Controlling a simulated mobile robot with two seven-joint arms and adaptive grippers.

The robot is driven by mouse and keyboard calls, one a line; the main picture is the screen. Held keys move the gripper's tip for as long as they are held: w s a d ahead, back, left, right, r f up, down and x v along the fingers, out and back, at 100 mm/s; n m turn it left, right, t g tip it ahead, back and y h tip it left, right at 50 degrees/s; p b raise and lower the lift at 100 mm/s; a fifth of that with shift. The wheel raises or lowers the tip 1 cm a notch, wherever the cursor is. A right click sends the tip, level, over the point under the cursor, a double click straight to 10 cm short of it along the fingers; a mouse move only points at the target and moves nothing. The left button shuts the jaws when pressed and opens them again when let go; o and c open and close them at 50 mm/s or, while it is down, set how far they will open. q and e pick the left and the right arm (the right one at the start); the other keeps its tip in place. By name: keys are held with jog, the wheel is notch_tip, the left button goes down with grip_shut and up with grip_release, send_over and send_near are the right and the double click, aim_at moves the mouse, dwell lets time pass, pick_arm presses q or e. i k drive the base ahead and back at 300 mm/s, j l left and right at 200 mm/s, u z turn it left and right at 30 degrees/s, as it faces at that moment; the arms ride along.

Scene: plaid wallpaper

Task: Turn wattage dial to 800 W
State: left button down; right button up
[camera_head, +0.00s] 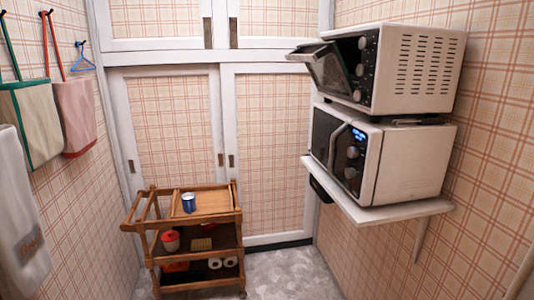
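A white microwave (415,163) stands on a wall shelf at the right. Its dark control panel has two round dials, an upper dial (352,152) and a lower dial (350,173). I cannot tell which is the wattage dial, and their markings are too small to read. The microwave door (323,137) appears shut, with a pale curved handle. Neither of my grippers is in view, and nothing touches the dials.
A toaster oven (420,68) sits on top of the microwave, its glass door (328,72) tilted open. The white shelf (405,211) sticks out from the wall. A wooden cart (213,202) carries a blue can (188,202). Bags and a towel hang left. Floor in front is clear.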

aim_at(352, 152)
jog(key=i+j+z, duration=0.95)
jog(key=i, duration=0.15)
jog(key=j+z, duration=0.7)
jog(key=i+j, duration=0.05)
jog(key=j, duration=0.1)
